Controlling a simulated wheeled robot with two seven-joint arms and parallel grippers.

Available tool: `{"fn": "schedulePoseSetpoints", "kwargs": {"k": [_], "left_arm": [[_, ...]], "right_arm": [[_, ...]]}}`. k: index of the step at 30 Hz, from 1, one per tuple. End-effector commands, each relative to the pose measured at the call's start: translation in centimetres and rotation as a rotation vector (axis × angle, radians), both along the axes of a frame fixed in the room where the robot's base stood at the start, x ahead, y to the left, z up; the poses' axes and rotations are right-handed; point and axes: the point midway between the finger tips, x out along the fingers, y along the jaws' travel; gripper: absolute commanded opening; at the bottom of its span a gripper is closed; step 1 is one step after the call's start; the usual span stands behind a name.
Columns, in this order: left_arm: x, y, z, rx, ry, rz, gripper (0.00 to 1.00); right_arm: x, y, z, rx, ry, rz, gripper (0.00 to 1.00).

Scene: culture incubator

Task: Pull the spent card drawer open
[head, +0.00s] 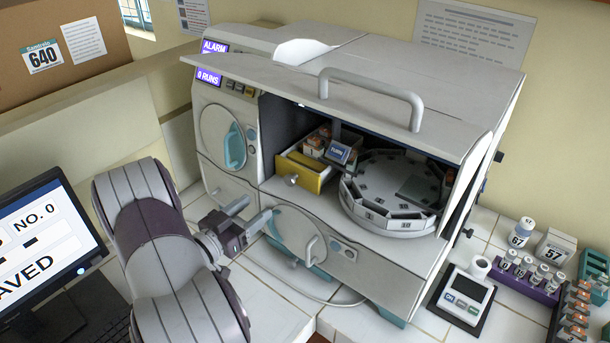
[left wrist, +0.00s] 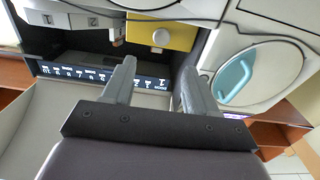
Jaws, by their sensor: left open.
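A yellow-fronted drawer (head: 312,180) with a pale round knob (head: 292,180) sits in the open bay of the white machine; I read no label on it. My left gripper (head: 260,206) is open and empty, to the left of and below the knob, in front of the machine. In the left wrist view, the yellow front (left wrist: 178,36) and its knob (left wrist: 160,37) show beyond the two open fingers (left wrist: 157,76), apart from them. My right gripper is not in view.
The machine's raised front cover (head: 340,105) has a grey bar handle (head: 385,85) above the bay. A round carousel (head: 390,222) stands right of the drawer. Round doors with teal handles (head: 234,147) are nearby. A monitor (head: 45,245) stands left; vial racks (head: 525,278) stand right.

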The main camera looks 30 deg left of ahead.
Motion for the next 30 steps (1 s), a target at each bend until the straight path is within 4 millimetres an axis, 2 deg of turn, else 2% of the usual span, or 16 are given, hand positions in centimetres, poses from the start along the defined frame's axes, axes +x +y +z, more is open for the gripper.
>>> {"fn": "schedulePoseSetpoints", "kwargs": {"k": [9, 13, 18, 27, 29, 30], "left_arm": [[7.6, -0.8, 0.4, -0.003, 0.004, -0.004, 0.58], [10.1, -1.0, 0.3, -0.003, 0.004, -0.002, 0.58], [11.7, -1.0, 0.1, -0.002, 0.004, 0.001, 0.58], [12.0, -1.0, 0.0, -0.002, 0.004, 0.003, 0.58], [12.0, -1.0, 0.0, -0.002, 0.004, 0.003, 0.38], [12.0, -1.0, 0.0, -0.002, 0.004, 0.003, 0.25]], "right_arm": [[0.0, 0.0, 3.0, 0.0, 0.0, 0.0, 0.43], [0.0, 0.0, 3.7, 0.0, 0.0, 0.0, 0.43], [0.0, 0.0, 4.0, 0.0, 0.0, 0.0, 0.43], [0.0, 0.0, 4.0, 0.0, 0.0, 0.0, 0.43], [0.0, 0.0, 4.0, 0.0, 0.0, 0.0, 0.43], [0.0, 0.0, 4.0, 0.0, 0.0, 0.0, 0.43]]}}
